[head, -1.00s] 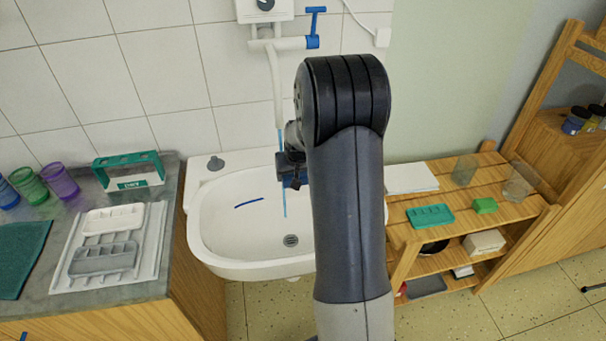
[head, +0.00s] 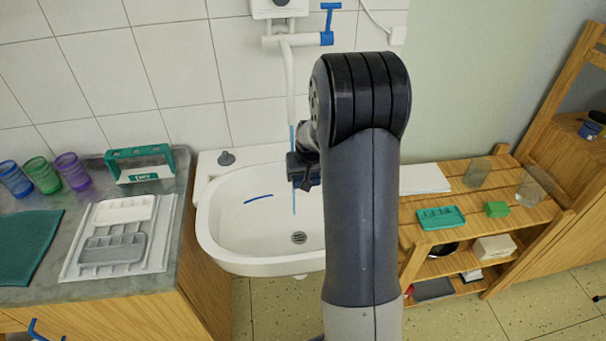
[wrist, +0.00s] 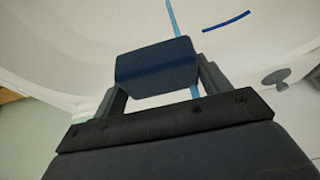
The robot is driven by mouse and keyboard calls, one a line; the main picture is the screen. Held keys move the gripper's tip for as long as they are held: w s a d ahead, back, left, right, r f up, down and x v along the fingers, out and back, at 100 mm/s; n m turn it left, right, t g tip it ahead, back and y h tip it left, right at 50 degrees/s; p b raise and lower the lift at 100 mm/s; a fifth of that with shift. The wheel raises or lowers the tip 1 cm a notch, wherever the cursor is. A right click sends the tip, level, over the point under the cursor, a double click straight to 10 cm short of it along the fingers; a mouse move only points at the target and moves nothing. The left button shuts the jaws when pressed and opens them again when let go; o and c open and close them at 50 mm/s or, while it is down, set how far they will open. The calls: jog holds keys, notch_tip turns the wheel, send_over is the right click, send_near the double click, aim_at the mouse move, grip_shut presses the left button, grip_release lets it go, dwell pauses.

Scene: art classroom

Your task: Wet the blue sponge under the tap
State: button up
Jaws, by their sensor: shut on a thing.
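My gripper (wrist: 158,78) is shut on the dark blue sponge (wrist: 157,66), with one finger on each side of it. In the head view the sponge (head: 299,170) is over the white basin (head: 222,245), partly hidden by my arm. The tap (head: 289,75) is a white pipe on the tiled wall with a blue lever (head: 328,22). A thin blue stream of water (head: 295,203) falls from it into the basin. It shows above and below the sponge, in line with it. I cannot tell whether it touches the sponge.
A blue streak (head: 258,199) and a drain (head: 299,238) are in the basin. The left counter (head: 65,245) holds coloured cups, trays and a green rack (head: 140,165). A slatted wooden shelf (head: 470,208) on the right holds a green block (head: 496,209) and glasses.

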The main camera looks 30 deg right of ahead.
jog(key=s+b, duration=0.1)
jog(key=s, duration=0.5)
dwell(0.3)
jog(key=shift+s+a, duration=0.1)
dwell(0.9)
jog(key=s+r+p, duration=0.1)
jog(key=s+r, duration=0.3)
jog(key=s, duration=0.1)
dwell(0.6)
jog(key=shift+a, duration=0.15)
dwell(0.4)
